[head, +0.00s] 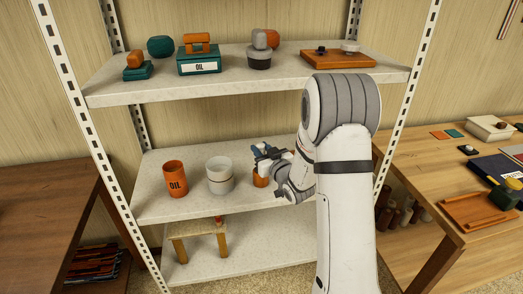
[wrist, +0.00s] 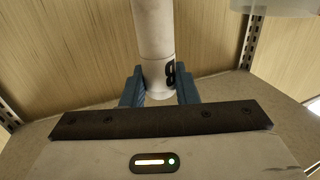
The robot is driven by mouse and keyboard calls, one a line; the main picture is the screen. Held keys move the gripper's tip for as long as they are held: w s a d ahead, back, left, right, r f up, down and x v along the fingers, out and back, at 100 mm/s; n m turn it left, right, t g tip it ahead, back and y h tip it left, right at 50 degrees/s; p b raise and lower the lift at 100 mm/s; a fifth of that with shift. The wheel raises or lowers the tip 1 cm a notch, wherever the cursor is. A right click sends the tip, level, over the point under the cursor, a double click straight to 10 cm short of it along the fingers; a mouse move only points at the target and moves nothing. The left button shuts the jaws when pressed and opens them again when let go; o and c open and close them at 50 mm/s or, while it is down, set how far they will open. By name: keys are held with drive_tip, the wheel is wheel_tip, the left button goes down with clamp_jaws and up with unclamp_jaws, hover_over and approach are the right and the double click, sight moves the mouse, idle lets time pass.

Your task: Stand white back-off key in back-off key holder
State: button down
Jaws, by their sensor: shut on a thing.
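My gripper (wrist: 160,88) is shut on a white cylindrical piece (wrist: 153,32) with a black mark near its lower end, which I take to be the white back-off key. Its blue fingers press on both sides of that end, and the upper part runs out of the wrist view. In the head view my gripper (head: 262,152) is over the middle shelf, and the key is too small to make out. An orange cup (head: 259,181) is partly hidden behind and below my gripper. I cannot tell which container is the back-off key holder.
The upper shelf (head: 130,93) bears several containers and a wooden board (head: 338,60). A metal post (head: 80,130) edges the rack. A workbench (head: 430,172) stands right.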

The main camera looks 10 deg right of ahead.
drive_tip(key=shift+f+b, duration=0.5)
idle(0.3)
drive_tip(key=c, duration=1.1)
unclamp_jaws()
drive_tip(key=shift+o, duration=0.2)
drive_tip(key=b+v, duration=0.1)
drive_tip(key=v, duration=0.7)
drive_tip(key=shift+w+r, duration=0.1)
drive_tip(key=shift+w, duration=0.05)
